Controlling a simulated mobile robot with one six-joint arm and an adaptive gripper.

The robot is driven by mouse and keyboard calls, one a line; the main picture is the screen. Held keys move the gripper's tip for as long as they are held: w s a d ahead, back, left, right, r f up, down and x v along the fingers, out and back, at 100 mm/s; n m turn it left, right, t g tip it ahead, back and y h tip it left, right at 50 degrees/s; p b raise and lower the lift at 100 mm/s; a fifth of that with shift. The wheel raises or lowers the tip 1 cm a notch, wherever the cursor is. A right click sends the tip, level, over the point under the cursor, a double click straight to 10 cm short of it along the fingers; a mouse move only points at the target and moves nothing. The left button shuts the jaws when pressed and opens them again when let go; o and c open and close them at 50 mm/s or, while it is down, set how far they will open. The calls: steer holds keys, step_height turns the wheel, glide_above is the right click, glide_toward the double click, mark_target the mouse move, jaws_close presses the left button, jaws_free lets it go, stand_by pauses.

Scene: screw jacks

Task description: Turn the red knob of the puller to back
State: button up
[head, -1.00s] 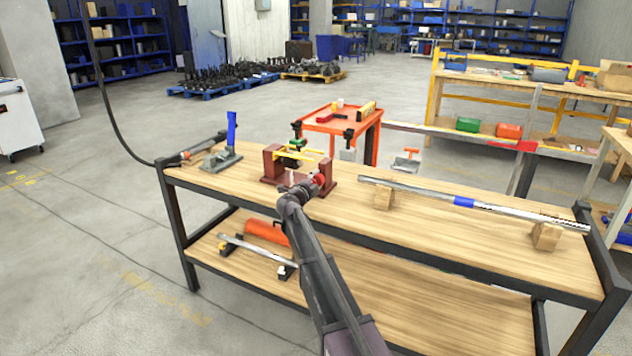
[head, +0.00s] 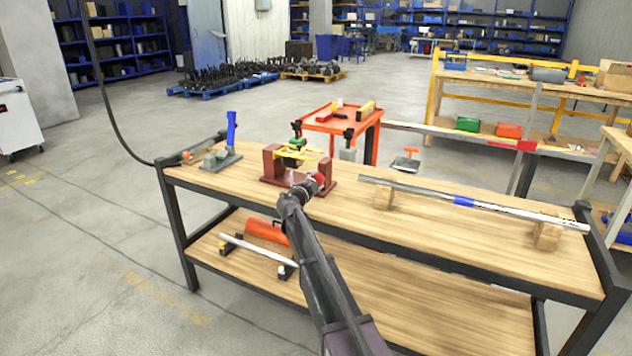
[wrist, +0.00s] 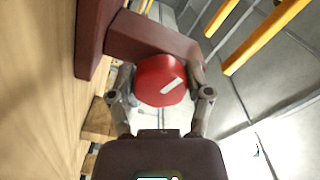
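The puller (head: 272,164) is a dark red frame with yellow bars, standing on the left half of the wooden workbench. Its red knob (wrist: 160,82) is on the near side and has a slanted white mark on its face. The knob also shows in the head view (head: 319,178), partly covered by my wrist. My gripper (wrist: 162,92) has one finger on each side of the knob and appears shut on it, tips close against its sides. In the head view the fingers are too small to make out.
A grey fixture with a blue handle (head: 231,130) stands left of the puller. A long metal bar (head: 420,190) rests on wooden blocks to the right. An orange trolley (head: 340,122) stands behind the bench. The front right of the benchtop is clear.

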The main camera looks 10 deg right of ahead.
steer(key=o, duration=0.4)
steer(key=shift+w, duration=0.15)
steer(key=shift+s, duration=0.25)
steer(key=shift+s+a, duration=0.4)
steer(key=shift+s, duration=0.05)
steer(key=v, duration=1)
steer(key=shift+s+a, duration=0.2)
